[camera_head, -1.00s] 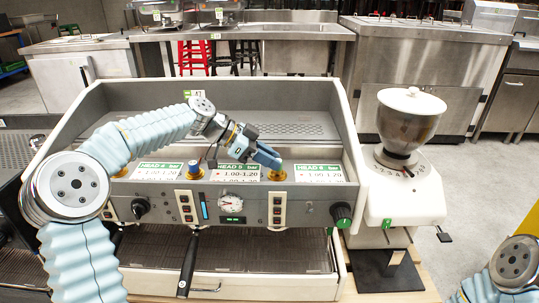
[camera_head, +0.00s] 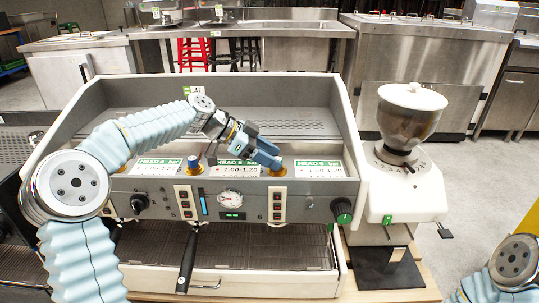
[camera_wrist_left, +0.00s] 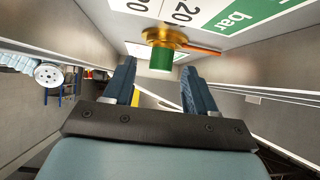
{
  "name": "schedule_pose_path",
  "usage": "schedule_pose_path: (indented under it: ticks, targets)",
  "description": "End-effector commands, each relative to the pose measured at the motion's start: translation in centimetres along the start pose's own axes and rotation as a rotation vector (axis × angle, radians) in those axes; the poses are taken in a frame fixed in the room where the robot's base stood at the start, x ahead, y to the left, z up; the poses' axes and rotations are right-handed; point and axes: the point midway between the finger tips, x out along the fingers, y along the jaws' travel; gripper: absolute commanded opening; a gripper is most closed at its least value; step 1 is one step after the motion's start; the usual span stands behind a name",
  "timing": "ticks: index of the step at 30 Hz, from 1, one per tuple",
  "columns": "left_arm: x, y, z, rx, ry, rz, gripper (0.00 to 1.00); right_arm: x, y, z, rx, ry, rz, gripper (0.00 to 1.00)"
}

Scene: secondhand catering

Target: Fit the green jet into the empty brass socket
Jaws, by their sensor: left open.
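In the left wrist view, the green jet (camera_wrist_left: 161,60) is a short cylinder against the round brass socket (camera_wrist_left: 163,36). They look in line and touching, but how deep the jet sits is hidden. My left gripper (camera_wrist_left: 158,74) is open, its two blue fingers on either side of the jet with gaps visible. In the head view, my left gripper (camera_head: 272,160) reaches over the machine's top panel, at the right-hand brass socket (camera_head: 278,173). The green jet cannot be made out there. My right gripper is out of view.
A blue-topped brass fitting (camera_head: 194,165) stands left of the gripper on the espresso machine (camera_head: 160,208). White label cards (camera_head: 320,170) line the panel. A coffee grinder (camera_head: 404,195) stands at the right. An orange-brown rod (camera_wrist_left: 203,50) extends beside the socket.

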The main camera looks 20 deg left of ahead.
Motion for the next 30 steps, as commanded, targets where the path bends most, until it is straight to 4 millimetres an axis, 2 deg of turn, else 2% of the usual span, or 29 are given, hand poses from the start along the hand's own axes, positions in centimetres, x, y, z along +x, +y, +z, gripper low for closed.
schedule_pose_path:
  ticks: [4, 7, 18, 21, 26, 30]
  targets:
    - [-0.3, 0.0, 0.2, -0.002, -0.002, 0.000, 0.56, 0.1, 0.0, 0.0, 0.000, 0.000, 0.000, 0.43]
    - [-1.5, -0.1, 0.1, -0.001, -0.001, -0.003, 0.56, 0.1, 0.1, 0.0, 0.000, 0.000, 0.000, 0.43]
    - [-10.2, -0.1, 0.0, 0.000, 0.000, -0.004, 0.56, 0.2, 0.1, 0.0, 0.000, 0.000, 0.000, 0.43]
    - [-12.0, -0.1, 0.0, -0.001, 0.000, -0.003, 0.56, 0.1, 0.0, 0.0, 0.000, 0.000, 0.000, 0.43]
    - [-13.6, 0.0, -0.1, 0.000, 0.000, -0.001, 0.56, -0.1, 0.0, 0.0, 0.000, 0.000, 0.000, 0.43]
    - [-14.6, 0.0, -1.0, 0.001, 0.000, 0.000, 0.56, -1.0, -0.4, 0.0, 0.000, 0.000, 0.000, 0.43]
